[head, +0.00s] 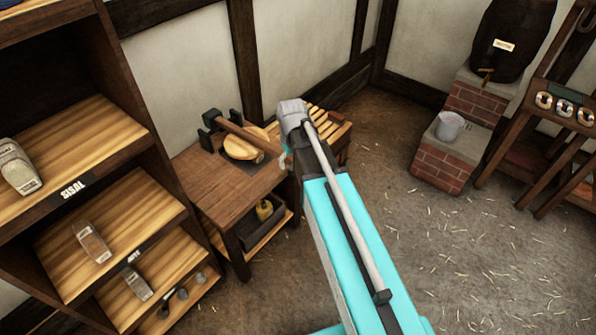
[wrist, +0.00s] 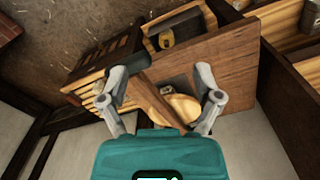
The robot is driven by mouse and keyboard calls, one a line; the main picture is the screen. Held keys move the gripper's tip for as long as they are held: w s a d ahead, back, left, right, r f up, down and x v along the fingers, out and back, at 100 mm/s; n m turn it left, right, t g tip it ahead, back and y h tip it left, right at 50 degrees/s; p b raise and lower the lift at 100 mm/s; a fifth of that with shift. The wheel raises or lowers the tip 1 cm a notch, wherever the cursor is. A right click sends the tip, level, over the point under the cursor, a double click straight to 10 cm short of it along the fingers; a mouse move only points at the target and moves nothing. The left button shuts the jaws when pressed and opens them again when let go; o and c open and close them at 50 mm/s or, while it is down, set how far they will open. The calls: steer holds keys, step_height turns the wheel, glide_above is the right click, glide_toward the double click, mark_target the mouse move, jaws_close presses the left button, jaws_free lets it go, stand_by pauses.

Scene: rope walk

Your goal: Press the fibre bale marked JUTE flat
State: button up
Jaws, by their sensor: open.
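A wooden press stands on the workbench (head: 205,172). It has a lever (head: 232,132) with a dark end and a round pale wooden block (head: 243,148) over a dark plate. In the wrist view the lever (wrist: 153,100) and the round block (wrist: 185,108) lie beyond my fingers, and a small greyish thing (wrist: 176,85) sits by the block; I cannot tell if it is a bale. No JUTE mark on a bale is readable. My gripper (wrist: 160,75) is open and looks empty, above the bench; in the head view my arm mostly hides it.
A smaller, barely readable label (head: 131,257) is below. A brick stand (head: 440,165) with a bucket (head: 449,127) is at right. The straw-strewn floor (head: 440,250) is clear.

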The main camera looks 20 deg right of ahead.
steer(key=shift+m, duration=0.7)
steer(key=shift+s+r+p, duration=0.15)
steer(key=shift+s+r, duration=0.05)
steer(key=shift+s, duration=1.25)
steer(key=shift+s+r+p, duration=0.15)
steer(key=shift+s, duration=1.25)
steer(key=shift+w+n, duration=0.2)
steer(key=shift+n, duration=0.1)
steer(key=c, duration=0.7)
steer(key=shift+w+d+r+n, duration=0.1)
steer(key=shift+w+r+n, duration=0.05)
steer(key=shift+w+n, duration=0.55)
steer(key=c, duration=0.4)
steer(key=shift+w+n, duration=0.25)
steer(key=shift+n, duration=0.35)
jaws_close()
steer(key=w+d+r+n+p, duration=0.2)
steer(key=w+n, duration=1)
steer(key=n, duration=0.8)
steer(key=shift+w+d+n, duration=0.3)
steer(key=shift+n, duration=0.1)
steer(key=shift+r, duration=0.1)
